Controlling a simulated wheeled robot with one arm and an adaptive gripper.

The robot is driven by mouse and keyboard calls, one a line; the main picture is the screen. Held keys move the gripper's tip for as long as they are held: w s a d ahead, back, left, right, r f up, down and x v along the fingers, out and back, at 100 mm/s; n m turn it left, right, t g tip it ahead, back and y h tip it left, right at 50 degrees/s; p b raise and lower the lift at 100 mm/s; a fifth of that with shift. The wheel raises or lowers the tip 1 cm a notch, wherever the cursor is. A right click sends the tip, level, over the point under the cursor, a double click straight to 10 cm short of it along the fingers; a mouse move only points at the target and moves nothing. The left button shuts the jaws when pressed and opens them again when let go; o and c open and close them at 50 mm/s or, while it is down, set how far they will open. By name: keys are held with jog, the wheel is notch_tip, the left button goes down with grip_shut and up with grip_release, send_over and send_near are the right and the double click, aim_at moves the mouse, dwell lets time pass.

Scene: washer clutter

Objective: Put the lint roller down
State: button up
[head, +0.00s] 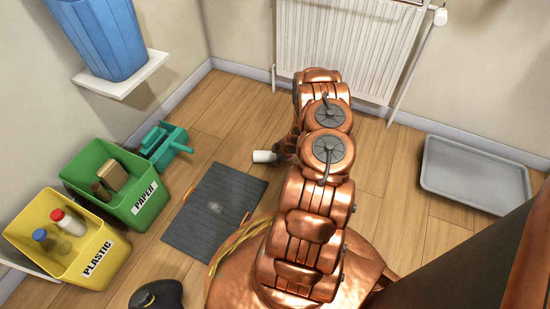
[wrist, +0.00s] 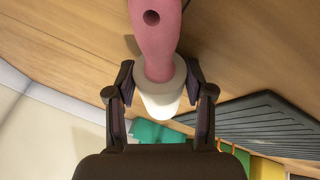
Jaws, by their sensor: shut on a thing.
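The lint roller has a pink handle (wrist: 156,35) and a white roll (wrist: 160,98). In the wrist view my gripper (wrist: 160,80) is shut on it, with a dark finger on each side of the white roll near the handle. In the head view only the white roll (head: 264,156) shows, sticking out to the left of my copper arm. The arm hides the handle and most of my gripper there. The roller is over the wooden floor; I cannot tell its exact height.
A dark grey ribbed mat (head: 224,190) lies to the left. A green PAPER bin (head: 142,210), a yellow PLASTIC bin (head: 92,268) and a green caddy (head: 170,146) stand beyond it. A grey tray (head: 470,182) lies right; a radiator (head: 340,45) is behind.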

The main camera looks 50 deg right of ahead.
jog(key=o, duration=1.4)
jog(key=shift+f, duration=0.1)
jog(key=shift+o, duration=0.2)
